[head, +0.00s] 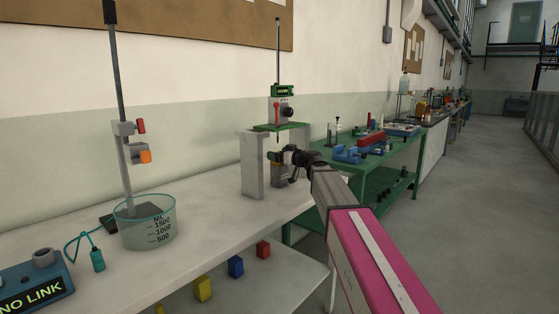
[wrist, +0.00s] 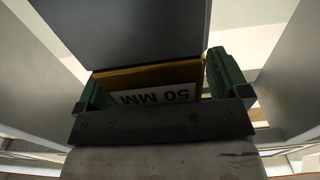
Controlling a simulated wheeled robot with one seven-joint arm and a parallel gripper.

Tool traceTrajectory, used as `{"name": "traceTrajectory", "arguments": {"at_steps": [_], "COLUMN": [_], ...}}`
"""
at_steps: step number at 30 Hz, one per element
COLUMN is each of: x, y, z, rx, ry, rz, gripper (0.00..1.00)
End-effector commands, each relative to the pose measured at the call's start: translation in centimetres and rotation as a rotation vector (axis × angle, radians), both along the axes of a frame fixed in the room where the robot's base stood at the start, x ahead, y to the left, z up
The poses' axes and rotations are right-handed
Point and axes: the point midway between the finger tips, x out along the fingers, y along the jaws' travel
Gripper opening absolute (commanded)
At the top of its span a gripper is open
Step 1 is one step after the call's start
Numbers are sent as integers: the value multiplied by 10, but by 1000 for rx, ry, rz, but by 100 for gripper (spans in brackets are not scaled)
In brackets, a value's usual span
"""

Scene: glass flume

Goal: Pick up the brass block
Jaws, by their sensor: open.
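The brass block (wrist: 140,76) shows in the wrist view as a gold-edged piece with a white label reading "50 MM" upside down. It lies between the green finger pads of my gripper (wrist: 158,84); whether either pad touches it I cannot tell. A dark grey block (wrist: 150,30) stands directly beyond it. In the head view my gripper (head: 280,157) is open inside the grey stand on the white bench, below the green crossplate (head: 281,127). The brass block is mostly hidden there by my gripper.
Grey stand uprights (head: 251,165) flank my gripper closely. A red-levered gauge (head: 283,108) is above. A glass beaker (head: 147,224) and a blue "NO LINK" box (head: 33,285) stand left on the white bench (head: 210,215). Coloured blocks sit on the shelf below. A green table (head: 385,157) stands behind right.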

Motion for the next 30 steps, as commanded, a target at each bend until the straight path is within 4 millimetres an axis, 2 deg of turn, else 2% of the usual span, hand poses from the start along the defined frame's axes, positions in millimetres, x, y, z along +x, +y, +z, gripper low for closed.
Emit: {"name": "traceTrajectory", "arguments": {"at_steps": [2,3,8,9,10,11,20,30], "x": [0,0,-1,-1,-1,0,0,0], "y": [0,0,-1,-1,-1,-1,-1,-1], "z": [0,0,0,0,0,1,3,30], "rx": [0,0,0,0,0,2,2,2], "ry": [0,0,0,0,0,0,0,-2], "rz": [0,0,0,0,0,0,0,0], "gripper": [94,87,35,22,12,7,7,7]}}
